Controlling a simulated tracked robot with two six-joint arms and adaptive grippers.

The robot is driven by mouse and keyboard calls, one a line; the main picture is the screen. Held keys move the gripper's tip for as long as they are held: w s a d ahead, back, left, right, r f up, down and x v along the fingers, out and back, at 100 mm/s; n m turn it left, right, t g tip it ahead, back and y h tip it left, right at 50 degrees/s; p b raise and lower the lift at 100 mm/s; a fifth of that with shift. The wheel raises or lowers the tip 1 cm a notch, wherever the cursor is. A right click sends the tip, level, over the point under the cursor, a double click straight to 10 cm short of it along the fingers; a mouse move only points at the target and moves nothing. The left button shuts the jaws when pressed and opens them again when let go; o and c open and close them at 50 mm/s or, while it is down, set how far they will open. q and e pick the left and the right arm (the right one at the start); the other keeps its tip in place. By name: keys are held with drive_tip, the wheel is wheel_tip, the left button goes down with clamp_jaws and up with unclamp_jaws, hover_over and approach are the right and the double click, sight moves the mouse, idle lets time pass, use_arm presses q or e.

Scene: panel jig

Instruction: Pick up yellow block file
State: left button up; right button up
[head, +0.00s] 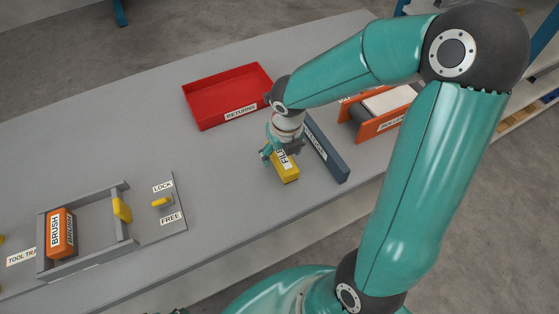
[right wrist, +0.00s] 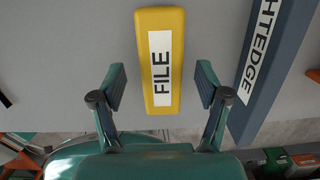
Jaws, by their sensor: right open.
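The yellow block file (head: 289,176), with a white label reading FILE, lies on the grey table near its front edge. My right gripper (head: 281,155) is over it and hides its far part in the head view. In the right wrist view the file (right wrist: 161,95) lies between the two spread fingers of the right gripper (right wrist: 161,88), with a gap on each side. The fingers are open and hold nothing. My left gripper is not in view.
A dark blue straightedge (head: 330,152) lies close to the right of the file. A red RETURNS tray (head: 200,112) stands behind. An orange roller unit (head: 378,126) is to the right. A grey frame (head: 95,203) with an orange brush (head: 62,233) is at left.

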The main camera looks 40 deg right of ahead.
wheel_tip(320, 180, down, 3)
drive_tip(key=shift+w+d+r, duration=0.1)
drive_tip(key=shift+w+r, duration=0.05)
drive_tip(key=shift+r, duration=0.05)
clamp_jaws()
idle(0.3)
